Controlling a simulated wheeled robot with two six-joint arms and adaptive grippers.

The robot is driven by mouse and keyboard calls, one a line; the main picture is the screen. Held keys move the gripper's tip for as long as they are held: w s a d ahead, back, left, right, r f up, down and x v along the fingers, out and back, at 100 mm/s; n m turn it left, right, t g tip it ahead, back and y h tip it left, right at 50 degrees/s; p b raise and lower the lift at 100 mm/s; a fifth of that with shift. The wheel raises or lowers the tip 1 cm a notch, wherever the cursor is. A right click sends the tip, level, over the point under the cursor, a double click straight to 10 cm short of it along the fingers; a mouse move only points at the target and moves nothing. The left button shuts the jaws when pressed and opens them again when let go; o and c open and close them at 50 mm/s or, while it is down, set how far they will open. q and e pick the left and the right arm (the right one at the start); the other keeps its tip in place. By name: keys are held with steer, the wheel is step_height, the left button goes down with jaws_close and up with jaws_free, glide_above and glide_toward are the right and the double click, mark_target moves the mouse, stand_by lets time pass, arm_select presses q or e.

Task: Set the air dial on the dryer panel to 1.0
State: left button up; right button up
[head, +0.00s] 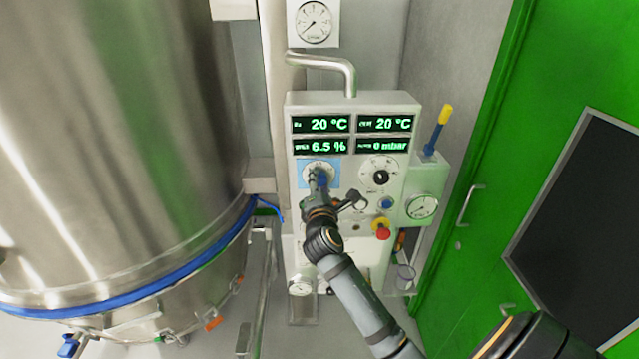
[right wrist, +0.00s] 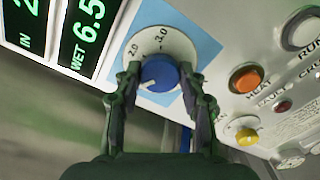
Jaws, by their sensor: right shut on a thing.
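The dryer panel (head: 345,105) is a pale box with green readouts at its top. The air dial is a blue knob (right wrist: 158,74) on a white round scale (right wrist: 147,42) with a light-blue backing (head: 333,171). In the right wrist view 2.0 and 3.0 are readable on the scale; other numbers are hidden by my fingers and the knob. A white pointer mark on the knob points to the lower left in that view. My right gripper (right wrist: 162,76) is shut on the knob, one finger on each side; it also shows in the head view (head: 319,185). My left gripper is not in view.
A second dial with a black knob (head: 380,177) sits to the right. Below are a blue button (head: 386,203) and a red knob on yellow (head: 383,230). An orange button (right wrist: 245,78) shows near my fingers. A steel vessel (head: 110,130) stands left, a green door (head: 545,130) right.

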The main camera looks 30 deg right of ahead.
steer(key=shift+f+n, duration=0.1)
steer(key=shift+n, duration=0.2)
steer(key=o, duration=1.2)
steer(key=shift+c, duration=0.2)
steer(key=v, duration=0.7)
steer(key=shift+s+a, duration=0.2)
steer(key=shift+a, duration=0.05)
steer(key=shift+w+d, duration=0.1)
